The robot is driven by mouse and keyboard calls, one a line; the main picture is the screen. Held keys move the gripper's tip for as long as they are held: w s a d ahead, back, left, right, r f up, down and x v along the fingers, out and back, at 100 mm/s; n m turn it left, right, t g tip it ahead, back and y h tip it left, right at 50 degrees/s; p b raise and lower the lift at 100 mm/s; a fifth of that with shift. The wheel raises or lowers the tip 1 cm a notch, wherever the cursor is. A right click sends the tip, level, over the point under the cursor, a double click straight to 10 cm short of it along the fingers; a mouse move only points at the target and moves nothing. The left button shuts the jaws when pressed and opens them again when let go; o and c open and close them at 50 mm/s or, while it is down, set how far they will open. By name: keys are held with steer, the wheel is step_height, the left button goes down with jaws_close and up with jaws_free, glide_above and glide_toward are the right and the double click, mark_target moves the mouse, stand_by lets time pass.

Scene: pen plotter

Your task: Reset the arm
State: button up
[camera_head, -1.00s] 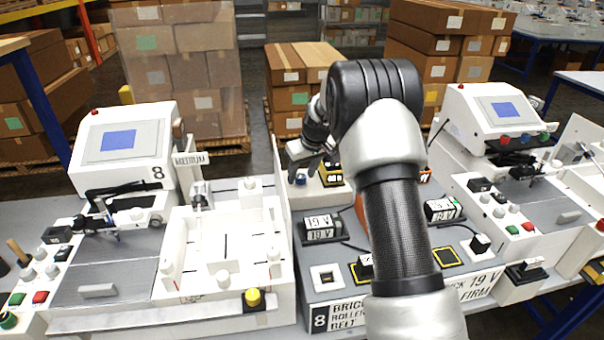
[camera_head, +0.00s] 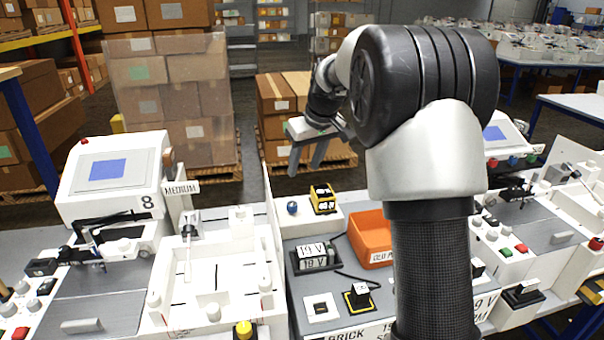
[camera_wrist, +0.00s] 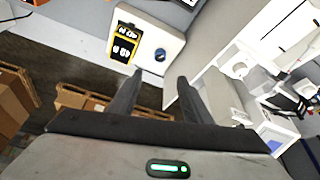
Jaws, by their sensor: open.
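My gripper (camera_head: 306,158) hangs in the air in the head view, past the far edge of the grey workbench. Its two dark fingers point down and stand apart, with nothing between them. In the wrist view my gripper (camera_wrist: 157,88) also shows open and empty, with the white block bearing a blue knob (camera_wrist: 160,55) and a yellow-black device (camera_wrist: 123,45) beyond the fingertips. My arm is bent and raised, and it covers part of the bench's right side in the head view.
A white pen plotter marked 8 (camera_head: 110,185) stands at left, another machine (camera_head: 510,135) at right. Between them are an orange tray (camera_head: 368,236), a 19 V device (camera_head: 316,258) and a black switch (camera_head: 358,295). Stacked boxes (camera_head: 168,95) stand behind, with open floor between stacks.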

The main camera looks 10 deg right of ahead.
steer(key=shift+r, duration=0.15)
steer(key=s+a+r+m+p, duration=0.1)
steer(key=s+r, duration=0.4)
steer(key=s, duration=0.4)
steer(key=s+a+r+m+p, duration=0.1)
steer(key=s+r, duration=0.4)
steer(key=s, duration=0.5)
steer(key=s+f+m, duration=0.1)
steer(key=s+f, duration=0.1)
steer(key=s, duration=0.7)
steer(key=s+f+t+h, duration=0.1)
steer(key=s+f, duration=0.1)
steer(key=s, duration=0.7)
steer(key=shift+s+a+m+p, duration=0.2)
steer(key=shift+s+m+p, duration=0.1)
steer(key=shift+m+p, duration=0.1)
